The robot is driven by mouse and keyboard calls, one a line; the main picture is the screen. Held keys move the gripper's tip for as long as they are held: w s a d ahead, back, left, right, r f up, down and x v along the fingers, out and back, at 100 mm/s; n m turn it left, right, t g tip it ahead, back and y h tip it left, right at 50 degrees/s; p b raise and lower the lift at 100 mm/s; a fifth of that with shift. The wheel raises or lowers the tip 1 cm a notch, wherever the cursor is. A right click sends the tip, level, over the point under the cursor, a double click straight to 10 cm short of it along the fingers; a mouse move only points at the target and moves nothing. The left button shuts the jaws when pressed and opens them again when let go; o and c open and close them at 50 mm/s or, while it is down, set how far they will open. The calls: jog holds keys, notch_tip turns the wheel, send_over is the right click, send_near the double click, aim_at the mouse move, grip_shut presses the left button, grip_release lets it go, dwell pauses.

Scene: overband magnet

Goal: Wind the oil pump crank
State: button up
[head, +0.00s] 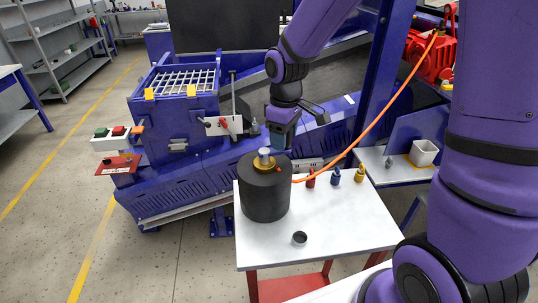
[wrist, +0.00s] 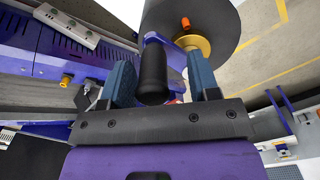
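The oil pump is a black cylinder (head: 265,195) with a brass collar (head: 263,163) and a silver knob on top, standing on a white table. It also shows in the wrist view (wrist: 205,18), with its brass collar (wrist: 194,46) beyond the fingers. A black crank handle (wrist: 153,74) lies between my gripper's blue fingers (wrist: 162,82). The fingers are apart, with a visible gap on the handle's right; whether the left finger touches it I cannot tell. In the head view, my gripper (head: 279,140) is just behind the pump's top, and the handle cannot be made out there.
An orange hose (head: 375,128) runs from the pump to red equipment (head: 434,50). Red, blue and yellow small bottles (head: 336,176) and a small dark cup (head: 299,239) stand on the white table (head: 340,225). The blue machine (head: 190,180) is close behind.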

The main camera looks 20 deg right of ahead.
jog(key=shift+d+r, duration=0.15)
jog(key=shift+r, duration=0.25)
jog(key=shift+d+r, duration=0.1)
jog(key=shift+r, duration=2.6)
jog(key=o, duration=0.6)
jog(key=shift+c, duration=0.2)
